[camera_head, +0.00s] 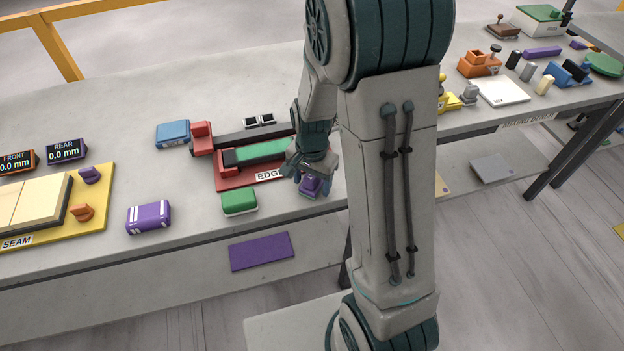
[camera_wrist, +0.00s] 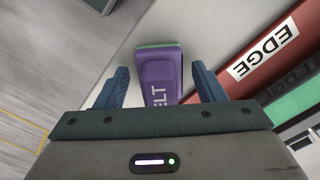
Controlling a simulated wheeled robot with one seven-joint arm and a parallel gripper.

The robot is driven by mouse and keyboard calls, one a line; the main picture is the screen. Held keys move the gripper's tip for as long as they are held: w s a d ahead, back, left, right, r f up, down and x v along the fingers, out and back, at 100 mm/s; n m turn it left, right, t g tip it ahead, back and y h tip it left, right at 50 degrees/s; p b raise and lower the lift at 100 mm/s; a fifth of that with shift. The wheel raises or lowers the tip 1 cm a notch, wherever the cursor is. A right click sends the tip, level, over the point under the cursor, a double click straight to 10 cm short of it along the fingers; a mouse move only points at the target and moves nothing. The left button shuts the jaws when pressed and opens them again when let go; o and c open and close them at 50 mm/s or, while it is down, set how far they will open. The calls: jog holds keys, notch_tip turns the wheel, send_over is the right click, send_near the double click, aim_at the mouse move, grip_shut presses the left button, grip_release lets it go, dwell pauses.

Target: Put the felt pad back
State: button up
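The felt pad (camera_wrist: 160,72) is a purple block lettered "ELT" in the wrist view, its first letter hidden, with a green edge at its far end. It also shows in the head view (camera_head: 311,187), on the slab near the front edge, just right of the red EDGE fixture. My gripper (camera_wrist: 161,85) is open, with one blue finger on each side of the pad and a narrow gap to each. In the head view my gripper (camera_head: 306,176) is low over the pad and partly hides it. Whether the fingers reach down beside it is unclear.
The red EDGE fixture (camera_head: 228,183) holds a green bar (camera_head: 262,152). A green block (camera_head: 239,202) and a striped purple block (camera_head: 148,217) stand left of the pad. Bare slab lies left of the blue block (camera_head: 172,134).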

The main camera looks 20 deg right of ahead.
jog(key=shift+r, duration=0.1)
notch_tip(320, 180, up, 12)
jog(key=s+r+n+t, duration=0.1)
jog(key=s+r+n, duration=0.2)
jog(key=s, duration=0.4)
jog(key=s+r+n+t, duration=0.2)
jog(key=s+r+n, duration=0.1)
jog(key=s+n, duration=0.3)
jog(key=shift+s, duration=0.6)
jog(key=shift+c, duration=0.3)
